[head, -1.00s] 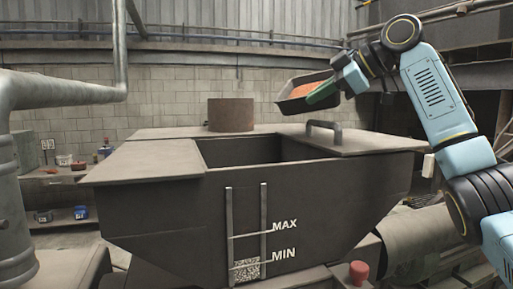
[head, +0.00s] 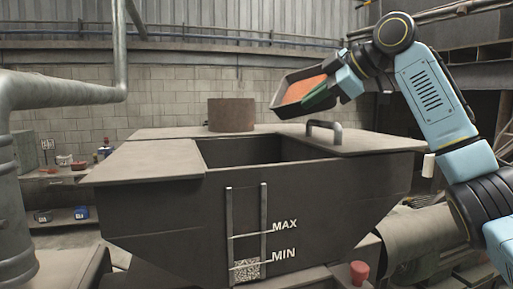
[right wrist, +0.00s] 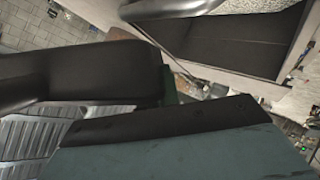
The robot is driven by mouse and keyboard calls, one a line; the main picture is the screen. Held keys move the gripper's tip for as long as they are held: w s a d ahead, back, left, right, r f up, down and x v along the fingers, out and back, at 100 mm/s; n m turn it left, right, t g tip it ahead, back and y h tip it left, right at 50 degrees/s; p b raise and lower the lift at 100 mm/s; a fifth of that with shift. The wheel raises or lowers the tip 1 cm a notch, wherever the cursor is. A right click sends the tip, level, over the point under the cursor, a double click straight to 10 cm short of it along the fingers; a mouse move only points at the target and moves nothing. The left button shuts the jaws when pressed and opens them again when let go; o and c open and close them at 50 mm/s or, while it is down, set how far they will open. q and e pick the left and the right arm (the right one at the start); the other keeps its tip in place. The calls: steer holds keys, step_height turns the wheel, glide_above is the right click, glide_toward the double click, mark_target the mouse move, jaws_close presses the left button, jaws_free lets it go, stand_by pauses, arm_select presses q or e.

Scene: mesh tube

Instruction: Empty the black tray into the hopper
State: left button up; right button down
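The black tray (head: 283,97) with orange-red contents (head: 304,89) is held in the air above the right part of the hopper, tilted toward the left. My right gripper (head: 318,98) is shut on a green part at the tray's right side. My left gripper is not in view.
A metal handle (head: 325,127) stands on the hopper's right lid, below the tray. A rusty cylinder (head: 231,114) stands behind the opening. A grey pipe (head: 70,93) is at the left. MAX and MIN marks (head: 284,225) are on the hopper's front.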

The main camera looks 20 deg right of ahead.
steer(key=shift+s+a+f+n+h, duration=0.25)
steer(key=shift+s+a+n+h, duration=0.05)
steer(key=shift+a, duration=0.3)
steer(key=shift+s+a+f+n+t+h, duration=0.2)
steer(key=shift+a+f+n+t+h, duration=0.2)
steer(key=shift+a+f+n+h, duration=0.25)
stand_by(0.6)
steer(key=shift+d+r+m, duration=0.2)
steer(key=shift+r+m, duration=0.05)
stand_by(0.3)
steer(key=shift+s+a+f+n+t+h, duration=0.1)
steer(key=shift+a+f+n+t+h, duration=0.15)
steer(key=shift+f+n+h, duration=0.25)
steer(key=shift+s+a+f+n+t+h, duration=0.1)
steer(key=shift+a+f+n+t+h, duration=0.05)
steer(key=shift+a+f+n+h, duration=0.3)
stand_by(2.1)
steer(key=shift+s+a+r+n+t+h, duration=0.1)
steer(key=shift+s+a+n+t+h, duration=0.1)
steer(key=shift+n+t+h, duration=0.25)
stand_by(0.5)
steer(key=shift+s+a+h, duration=0.1)
steer(key=shift+a+h, duration=0.15)
steer(key=shift+a, duration=0.25)
steer(key=shift+a+n, duration=0.1)
steer(key=shift+n, duration=0.2)
